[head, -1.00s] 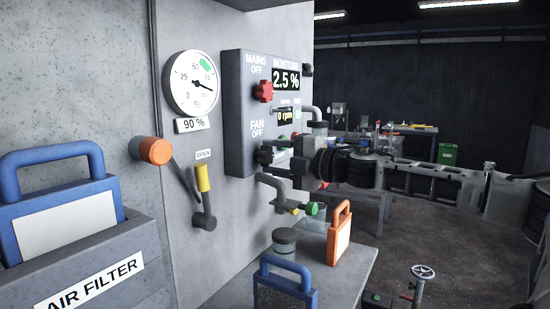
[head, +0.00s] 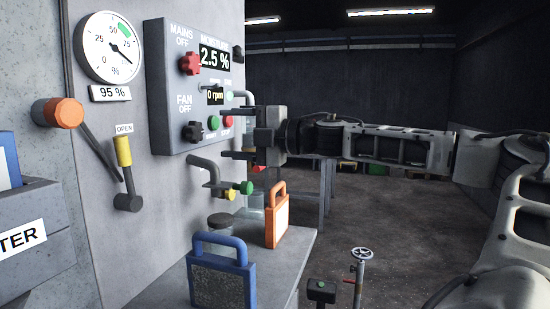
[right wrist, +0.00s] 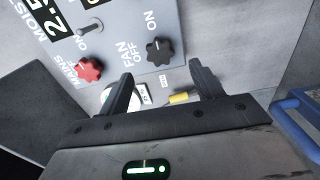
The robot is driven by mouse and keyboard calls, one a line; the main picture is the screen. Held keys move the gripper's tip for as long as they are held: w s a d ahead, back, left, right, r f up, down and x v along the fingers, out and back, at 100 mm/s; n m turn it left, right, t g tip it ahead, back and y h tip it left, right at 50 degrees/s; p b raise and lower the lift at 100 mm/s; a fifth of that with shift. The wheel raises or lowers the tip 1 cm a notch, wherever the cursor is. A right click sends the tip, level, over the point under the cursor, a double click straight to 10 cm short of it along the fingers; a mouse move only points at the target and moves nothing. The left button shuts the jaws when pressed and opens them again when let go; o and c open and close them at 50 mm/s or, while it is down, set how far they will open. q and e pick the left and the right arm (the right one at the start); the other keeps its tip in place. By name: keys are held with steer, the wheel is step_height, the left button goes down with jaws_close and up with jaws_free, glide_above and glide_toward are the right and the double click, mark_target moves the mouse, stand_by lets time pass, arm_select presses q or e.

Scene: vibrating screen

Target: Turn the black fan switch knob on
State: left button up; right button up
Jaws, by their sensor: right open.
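The black fan switch knob (head: 192,131) is on the grey control panel (head: 170,90), beside the label "FAN OFF". It also shows in the right wrist view (right wrist: 160,51), between the words "OFF" and "ON", with a small white mark whose direction I cannot tell for sure. My right gripper (head: 224,133) is open and empty, to the right of the knob and apart from it, with its fingers pointing at the panel. In the right wrist view the knob appears just beyond the gap between the open fingertips (right wrist: 161,72). My left gripper is not in view.
The red mains knob (head: 190,63) is above the fan knob. Green (head: 213,123) and red buttons sit to its right, close to my fingers. Pipes with a green valve knob (head: 246,188) stick out below the panel. Blue (head: 222,270) and orange handled pieces stand on the ledge.

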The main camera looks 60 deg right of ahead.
steer(key=b+v, duration=0.2)
steer(key=v, duration=0.7)
steer(key=shift+s, duration=0.1)
